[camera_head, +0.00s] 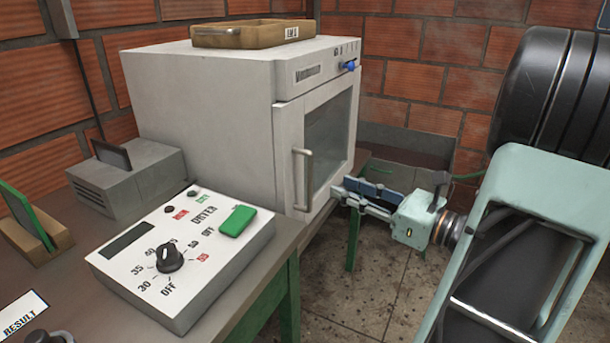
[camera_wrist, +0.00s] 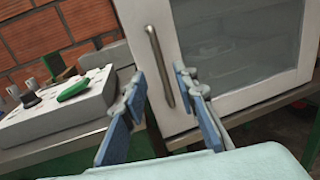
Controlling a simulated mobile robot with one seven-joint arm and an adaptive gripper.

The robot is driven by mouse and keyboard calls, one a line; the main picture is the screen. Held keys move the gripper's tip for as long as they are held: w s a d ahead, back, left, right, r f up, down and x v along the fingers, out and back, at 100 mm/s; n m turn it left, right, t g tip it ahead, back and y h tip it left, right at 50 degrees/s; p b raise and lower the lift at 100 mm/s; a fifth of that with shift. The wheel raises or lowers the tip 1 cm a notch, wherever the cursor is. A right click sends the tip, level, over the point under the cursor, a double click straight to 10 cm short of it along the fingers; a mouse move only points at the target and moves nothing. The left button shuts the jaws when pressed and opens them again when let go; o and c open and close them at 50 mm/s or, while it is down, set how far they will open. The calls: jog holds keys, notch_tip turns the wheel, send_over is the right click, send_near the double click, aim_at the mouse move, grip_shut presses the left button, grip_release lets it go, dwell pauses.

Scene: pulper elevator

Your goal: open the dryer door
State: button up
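The dryer (camera_head: 205,95) is a white box on the table, its door (camera_head: 287,150) shut, with a glass window (camera_head: 328,130). A vertical metal bar handle (camera_head: 303,180) is on the door's left side. My gripper (camera_head: 340,192) is in front of the door, right of the handle in the head view. In the wrist view my gripper (camera_wrist: 161,80) is open, its blue-padded fingers apart and empty. The handle (camera_wrist: 160,65) shows between the fingers there, beyond their tips; I see no contact.
A white control panel (camera_head: 180,255) with a black knob and green button sits on the table left of the door. A wooden tray (camera_head: 252,35) lies on the dryer. A grey box (camera_head: 125,175) stands at the left. The floor (camera_head: 370,290) right of the table is clear.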

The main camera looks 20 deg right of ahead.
aim_at(312, 175)
jog(key=b+x, duration=0.2)
jog(key=x, duration=0.8)
jog(key=shift+c, duration=0.4)
grip_shut()
